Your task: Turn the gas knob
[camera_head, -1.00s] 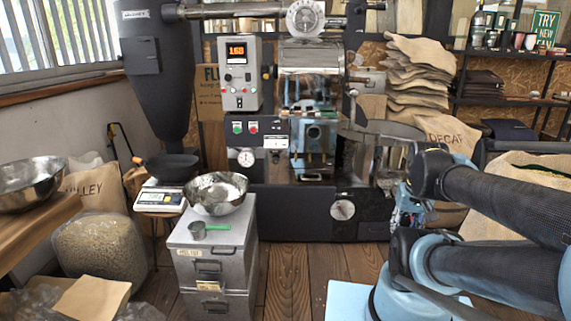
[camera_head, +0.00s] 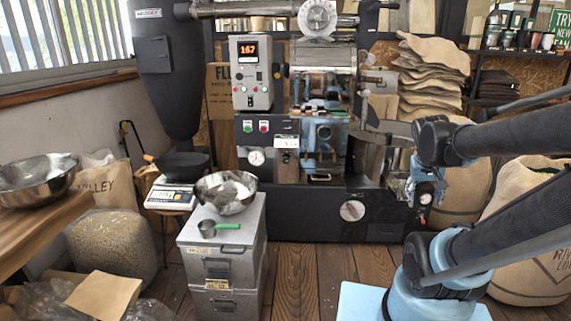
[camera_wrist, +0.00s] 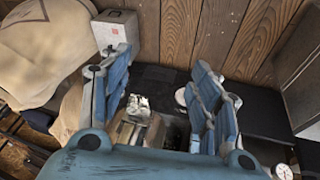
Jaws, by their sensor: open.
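The black coffee roaster (camera_head: 290,213) stands at the back. A round white dial with a reddish centre (camera_head: 352,211) sits low on its dark front; it may be the gas knob, but I cannot tell for sure. A dial, apparently the same one, shows in the wrist view (camera_wrist: 180,96) near the right finger. My gripper (camera_head: 420,200) is at the roaster's right side, right of the dial and apart from it. In the wrist view my gripper (camera_wrist: 160,82) has its blue fingers spread wide with nothing between them.
A control box (camera_head: 251,72) reads 167. A second gauge (camera_head: 256,157) is at upper left. Burlap sacks (camera_head: 530,240) stand at right. The wooden floor (camera_head: 305,285) before the roaster is clear.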

